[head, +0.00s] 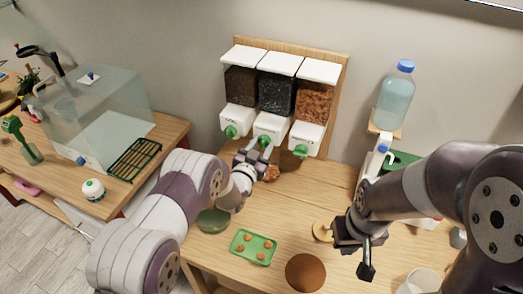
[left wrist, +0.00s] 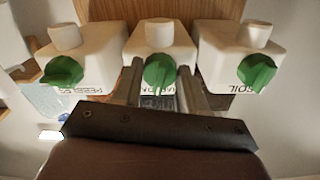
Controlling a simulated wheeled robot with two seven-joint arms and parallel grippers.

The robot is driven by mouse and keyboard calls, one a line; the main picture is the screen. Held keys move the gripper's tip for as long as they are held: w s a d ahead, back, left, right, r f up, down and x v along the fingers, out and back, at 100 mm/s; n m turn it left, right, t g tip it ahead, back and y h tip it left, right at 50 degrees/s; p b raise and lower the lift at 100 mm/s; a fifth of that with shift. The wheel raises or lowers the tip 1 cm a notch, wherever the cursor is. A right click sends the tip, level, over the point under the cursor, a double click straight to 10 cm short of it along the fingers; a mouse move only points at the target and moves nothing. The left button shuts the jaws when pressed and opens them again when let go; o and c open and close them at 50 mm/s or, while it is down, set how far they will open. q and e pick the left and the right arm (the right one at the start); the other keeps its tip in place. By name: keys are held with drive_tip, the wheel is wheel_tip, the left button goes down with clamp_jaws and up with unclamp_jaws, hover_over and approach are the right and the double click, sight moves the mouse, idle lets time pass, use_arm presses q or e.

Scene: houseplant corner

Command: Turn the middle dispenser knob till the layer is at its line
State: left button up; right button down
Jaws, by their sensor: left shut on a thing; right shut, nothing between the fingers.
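Three white-lidded dispensers hang on a wooden board. The middle dispenser (head: 276,93) holds black material. Its green middle knob (head: 264,141) is on the white front below; it also shows in the left wrist view (left wrist: 158,72). My left gripper (head: 259,154) is shut on this knob, one finger on each side in the left wrist view (left wrist: 160,88). The left dispenser (head: 240,85) holds dark brown material, the right one (head: 313,102) orange-brown chunks. My right gripper (head: 368,258) is shut and empty above the table's right part. The layer and its line cannot be made out; my left arm hides part of the area below.
A glass tank (head: 105,105) stands on the left table. A green bowl (head: 212,220), a green tray (head: 252,259) with several small brown pieces and a brown disc (head: 305,272) are on the wooden table. A water bottle (head: 396,98) stands at right.

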use_arm(q)
drive_tip(key=m+b, duration=0.4)
drive_tip(key=b, duration=0.1)
drive_tip(key=m+b, duration=0.9)
drive_tip(key=shift+f+b, duration=0.3)
drive_tip(key=shift+b, duration=0.05)
use_arm(e)
wheel_tip(320, 180, down, 16)
drive_tip(key=shift+r, duration=0.25)
use_arm(q)
drive_tip(key=shift+r+m+b, duration=0.15)
drive_tip(key=shift+m+b, duration=1.05)
drive_tip(key=shift+m, duration=0.1)
use_arm(e)
drive_tip(key=shift+f, duration=1.2)
use_arm(q)
drive_tip(key=o, duration=1.1)
drive_tip(key=shift+s, duration=0.1)
drive_tip(key=shift+c, duration=0.2)
drive_tip(key=shift+r, duration=0.15)
use_arm(e)
drive_tip(key=shift+s, duration=0.1)
use_arm(q)
drive_tip(key=shift+s, duration=0.1)
use_arm(e)
drive_tip(key=shift+f+b, duration=0.95)
drive_tip(key=shift+b, duration=0.05)
use_arm(q)
drive_tip(key=v, duration=1.2)
drive_tip(key=shift+s, duration=0.25)
